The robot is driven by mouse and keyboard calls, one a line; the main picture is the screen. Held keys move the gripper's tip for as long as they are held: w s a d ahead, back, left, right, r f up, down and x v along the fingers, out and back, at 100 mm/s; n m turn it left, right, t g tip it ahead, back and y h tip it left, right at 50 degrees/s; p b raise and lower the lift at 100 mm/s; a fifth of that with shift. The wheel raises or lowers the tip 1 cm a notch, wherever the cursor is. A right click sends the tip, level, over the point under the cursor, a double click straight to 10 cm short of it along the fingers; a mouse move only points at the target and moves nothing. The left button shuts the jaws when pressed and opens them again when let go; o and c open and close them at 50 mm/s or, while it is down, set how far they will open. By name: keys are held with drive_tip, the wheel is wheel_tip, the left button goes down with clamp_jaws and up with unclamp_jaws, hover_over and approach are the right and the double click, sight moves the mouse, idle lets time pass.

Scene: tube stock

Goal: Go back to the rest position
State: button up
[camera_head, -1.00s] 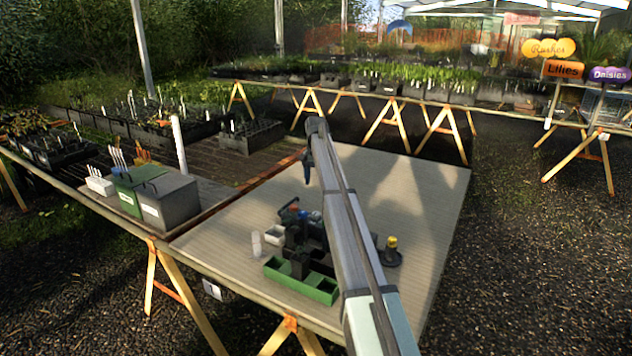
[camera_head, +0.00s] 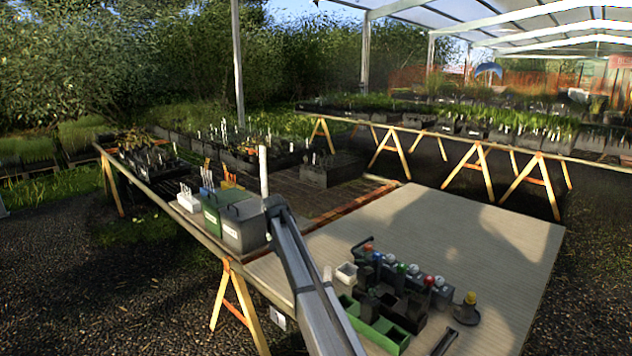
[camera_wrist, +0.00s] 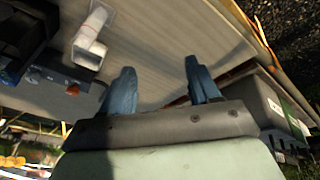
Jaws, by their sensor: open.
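My gripper (camera_wrist: 160,75) shows in the wrist view as two blue fingers spread apart, with nothing between them. The pale board of the table (camera_wrist: 165,45) lies beyond the fingers. In the head view my arm reaches up from the bottom middle; its far end is in front of the grey box, and the fingers are hidden there. A black tube rack (camera_head: 415,285) with several coloured caps stands on the table, right of the arm. A green tray (camera_head: 392,338) is at its near side.
A grey box (camera_head: 243,228) and a green box (camera_head: 212,213) stand left of the arm's end. A white container (camera_head: 346,273) and a yellow-capped item (camera_head: 468,308) flank the rack. A white post (camera_head: 263,172) rises behind the boxes. The table's far right (camera_head: 480,235) is clear.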

drive_tip(key=s+a+f+n, duration=0.2)
drive_tip(key=s+a+f, duration=0.6)
drive_tip(key=s, duration=0.1)
drive_tip(key=s+d+f+g, duration=0.1)
drive_tip(key=s+d+f, duration=0.6)
drive_tip(key=f, duration=0.3)
drive_tip(key=s+d+f+g, duration=0.2)
drive_tip(key=s+d+f, duration=0.6)
drive_tip(key=f, duration=0.2)
drive_tip(key=s+d+f+g, duration=0.1)
drive_tip(key=s+d+f, duration=0.6)
drive_tip(key=f, duration=0.3)
drive_tip(key=s+d+f+g, duration=0.2)
drive_tip(key=s+d+f, duration=0.25)
drive_tip(key=s, duration=0.45)
drive_tip(key=s+d+f+g, duration=0.1)
drive_tip(key=s+d+f, duration=0.35)
drive_tip(key=s, duration=0.55)
drive_tip(key=s+d+f+m+g+y, duration=0.1)
drive_tip(key=s+d, duration=0.1)
drive_tip(key=s, duration=0.9)
drive_tip(key=s+d+f+m+g, duration=0.1)
drive_tip(key=s+d+g, duration=0.1)
drive_tip(key=s, duration=0.9)
drive_tip(key=shift+f+y, duration=0.15)
drive_tip(key=shift+y, duration=0.25)
drive_tip(key=shift+w, duration=0.1)
